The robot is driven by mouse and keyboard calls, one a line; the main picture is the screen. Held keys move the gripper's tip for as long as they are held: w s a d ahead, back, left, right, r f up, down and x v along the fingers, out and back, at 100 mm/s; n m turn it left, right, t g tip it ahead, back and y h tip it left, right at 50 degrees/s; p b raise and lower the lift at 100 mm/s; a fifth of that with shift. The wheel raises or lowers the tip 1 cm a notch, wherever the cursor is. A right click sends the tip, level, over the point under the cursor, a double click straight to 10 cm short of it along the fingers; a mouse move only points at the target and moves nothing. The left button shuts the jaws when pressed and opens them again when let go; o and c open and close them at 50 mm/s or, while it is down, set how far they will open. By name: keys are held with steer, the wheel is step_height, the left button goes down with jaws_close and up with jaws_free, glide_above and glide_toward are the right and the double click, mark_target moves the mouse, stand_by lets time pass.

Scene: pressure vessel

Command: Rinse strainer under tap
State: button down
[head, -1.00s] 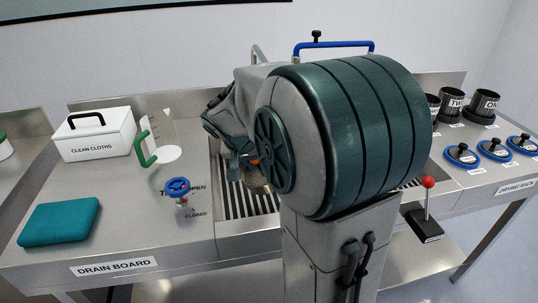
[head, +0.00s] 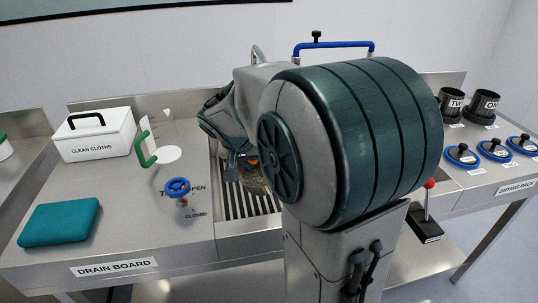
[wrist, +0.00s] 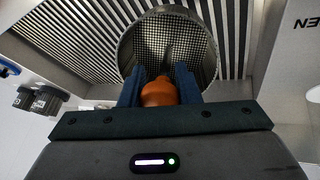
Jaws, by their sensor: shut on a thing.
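In the wrist view my gripper (wrist: 160,88) is shut on the orange handle (wrist: 160,93) of a round mesh strainer (wrist: 168,42). The strainer lies beyond the fingers, with the slatted sink grate (wrist: 75,45) behind it. In the head view the strainer (head: 254,180) shows only partly, over the sink grate (head: 240,202), because my arm covers most of it. The top of the curved tap (head: 258,54) shows behind my arm. A blue valve wheel (head: 177,187) stands on the drain board (head: 130,230), between the OPEN and CLOSED markings.
A white CLEAN CLOTHS box (head: 95,140), a teal folded cloth (head: 60,222) and a green-handled item (head: 147,150) with a white disc are on the left.

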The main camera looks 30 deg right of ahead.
steer(key=shift+s+a+r, duration=0.65)
steer(key=shift+a+r, duration=0.15)
steer(key=shift+r, duration=0.05)
steer(key=shift+s+a+r, duration=0.6)
steer(key=shift+a+r, duration=0.2)
